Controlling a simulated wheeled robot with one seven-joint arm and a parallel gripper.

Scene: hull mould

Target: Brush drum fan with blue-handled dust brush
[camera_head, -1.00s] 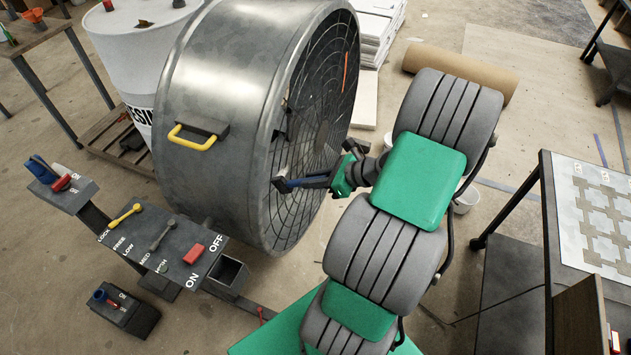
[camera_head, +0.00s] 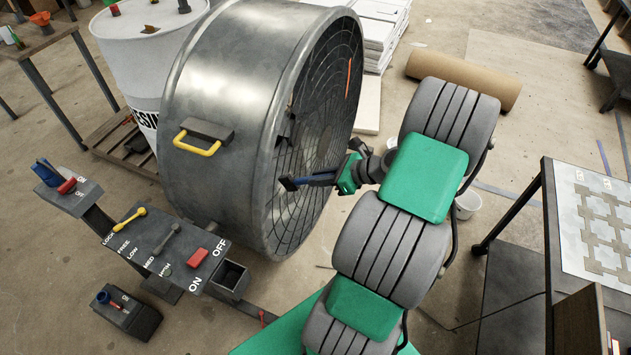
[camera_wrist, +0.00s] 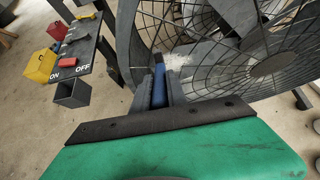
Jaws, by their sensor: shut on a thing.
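The drum fan (camera_head: 225,95) is a large grey metal drum with a dark wire guard on the side facing my arm. Its guard and hub also show in the wrist view (camera_wrist: 240,72). My gripper (camera_head: 330,179) is shut on the blue handle of the dust brush (camera_head: 308,181), whose dark head points left at the guard's lower front part. In the wrist view the blue handle (camera_wrist: 159,88) sits between the fingers, with the dark head beyond it, close to the guard. I cannot tell whether the bristles touch it. A pale dusty patch (camera_wrist: 205,55) shows on the guard behind the brush.
A control panel (camera_head: 165,250) with a yellow lever, a grey lever and a red switch stands front left of the fan, with an open dark box (camera_head: 232,278) beside it. A white resin drum (camera_head: 150,50) stands behind left. A table (camera_head: 548,215) is at right.

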